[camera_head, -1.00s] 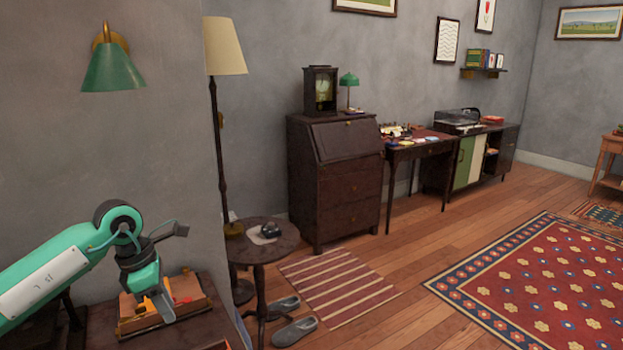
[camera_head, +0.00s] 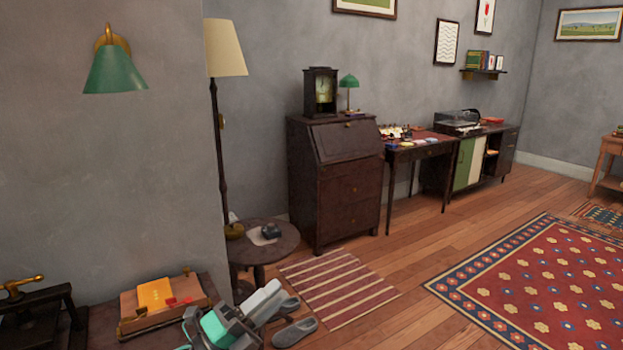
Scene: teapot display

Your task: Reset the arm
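My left arm shows at the bottom of the head view, folded low, with teal and grey parts. My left gripper (camera_head: 224,328) is at the bottom edge, just right of the wooden tray (camera_head: 130,325) on the dark table. Its fingers cannot be made out clearly, and nothing is seen held in it. The lower part of the arm is cut off by the picture's edge. My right gripper is not in view.
A yellow-orange item (camera_head: 155,293) lies in the tray. A dark press with a brass handle (camera_head: 24,284) stands at left. A round side table (camera_head: 270,250) and grey slippers (camera_head: 295,332) are close to the gripper. Open floor lies right, beside a striped mat (camera_head: 338,288).

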